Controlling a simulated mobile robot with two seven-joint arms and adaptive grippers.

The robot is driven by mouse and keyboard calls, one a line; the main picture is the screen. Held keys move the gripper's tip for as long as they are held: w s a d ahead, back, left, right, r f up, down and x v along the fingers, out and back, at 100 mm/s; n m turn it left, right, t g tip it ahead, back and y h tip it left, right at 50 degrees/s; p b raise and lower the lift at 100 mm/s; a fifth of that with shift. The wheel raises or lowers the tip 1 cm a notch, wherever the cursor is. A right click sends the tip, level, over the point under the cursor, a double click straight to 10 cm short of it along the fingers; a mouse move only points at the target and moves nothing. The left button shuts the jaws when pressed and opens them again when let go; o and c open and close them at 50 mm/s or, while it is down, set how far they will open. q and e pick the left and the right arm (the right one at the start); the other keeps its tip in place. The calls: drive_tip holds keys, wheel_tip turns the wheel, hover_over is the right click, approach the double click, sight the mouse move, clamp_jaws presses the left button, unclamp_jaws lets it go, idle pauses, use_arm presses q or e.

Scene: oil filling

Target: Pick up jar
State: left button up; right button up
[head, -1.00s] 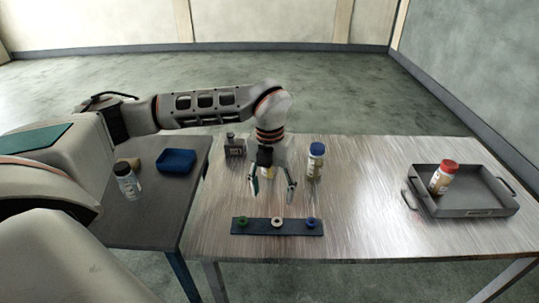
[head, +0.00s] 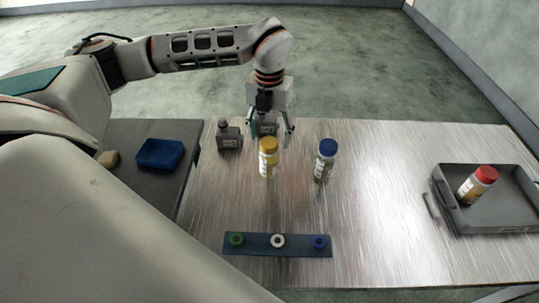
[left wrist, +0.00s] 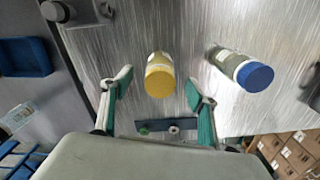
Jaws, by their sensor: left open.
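A jar with a yellow lid (head: 268,160) stands upright on the metal table. In the left wrist view its yellow lid (left wrist: 160,80) shows between my finger tips, with space on both sides. My left gripper (head: 270,132) is open and empty, pointing down just behind and above that jar in the head view. A jar with a blue lid (head: 325,163) stands to its right. A jar with a red lid (head: 477,187) is in the grey tray (head: 505,213) at the far right. I cannot tell which jar is meant. My right gripper is not in view.
A dark strip (head: 258,246) with green, white and blue rings lies in front. A blue bin (head: 160,153) is on the left table. The table right of centre is clear.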

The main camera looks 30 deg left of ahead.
sight(269, 156)
use_arm(q)
drive_tip(key=f, duration=0.6)
drive_tip(key=shift+s+d+f+p, duration=0.2)
drive_tip(key=shift+s+f+p, duration=0.15)
drive_tip(key=shift+p, duration=0.05)
drive_tip(key=shift+f, duration=0.5)
drive_tip(key=c, duration=1.3)
